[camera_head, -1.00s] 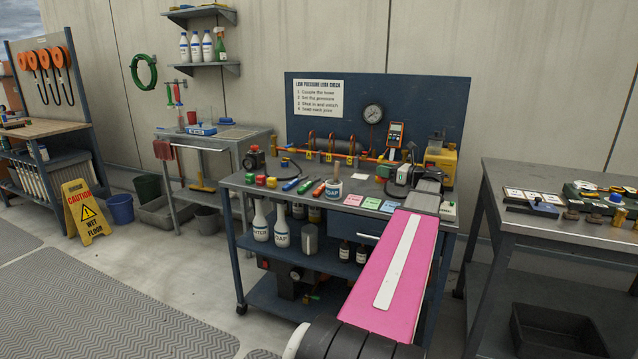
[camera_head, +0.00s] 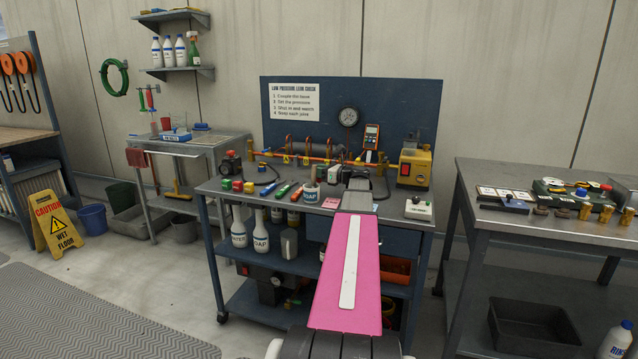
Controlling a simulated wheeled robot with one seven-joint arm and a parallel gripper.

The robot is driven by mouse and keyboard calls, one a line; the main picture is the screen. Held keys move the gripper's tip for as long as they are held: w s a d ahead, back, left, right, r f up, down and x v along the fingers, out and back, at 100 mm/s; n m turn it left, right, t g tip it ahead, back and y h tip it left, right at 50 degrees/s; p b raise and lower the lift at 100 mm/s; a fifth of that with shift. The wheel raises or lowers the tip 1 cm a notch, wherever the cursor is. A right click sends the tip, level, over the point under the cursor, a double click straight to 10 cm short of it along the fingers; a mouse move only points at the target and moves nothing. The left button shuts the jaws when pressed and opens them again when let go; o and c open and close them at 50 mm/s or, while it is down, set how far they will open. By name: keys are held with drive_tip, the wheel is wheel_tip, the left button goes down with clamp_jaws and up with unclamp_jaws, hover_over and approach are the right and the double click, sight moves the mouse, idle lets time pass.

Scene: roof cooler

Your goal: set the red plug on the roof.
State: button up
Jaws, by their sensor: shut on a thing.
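My gripper (camera_head: 354,180) is over the middle bench, toward its back, mostly hidden behind my own pink arm. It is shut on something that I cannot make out. A small red piece (camera_head: 606,187) shows on the green board on the right bench. I cannot tell which of these, if either, is the red plug, and no roof can be clearly told.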

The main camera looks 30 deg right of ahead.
sight(319, 182)
drive_tip(key=shift+f, duration=2.3)
drive_tip(key=shift+f, duration=0.1)
drive_tip(key=o, duration=0.6)
